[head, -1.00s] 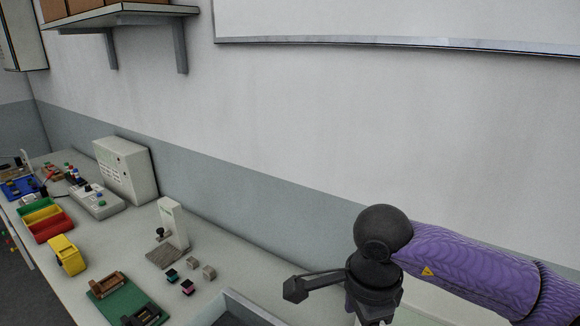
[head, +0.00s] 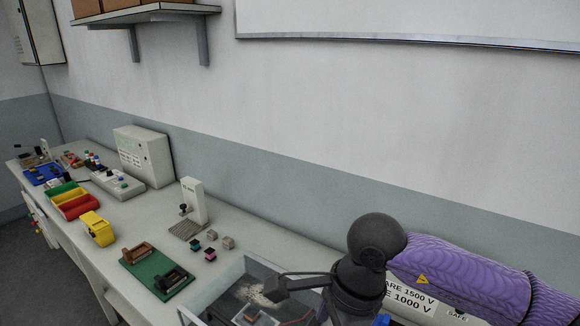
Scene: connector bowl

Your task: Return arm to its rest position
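My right arm comes in from the right in the head view, with a purple sleeve (head: 460,275) and a dark wrist joint (head: 375,242). A thin dark bracket on the wrist reaches left over a grey-walled bin (head: 212,292) at the bottom of the view. The fingers of my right gripper lie below the frame, so their state and anything in them are hidden. My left arm and gripper do not show.
On the bench stand a green board (head: 160,275), a yellow block (head: 98,229), an upright white device (head: 193,203), small cubes (head: 228,242) and a grey cabinet (head: 143,157). The bench between them has clear patches.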

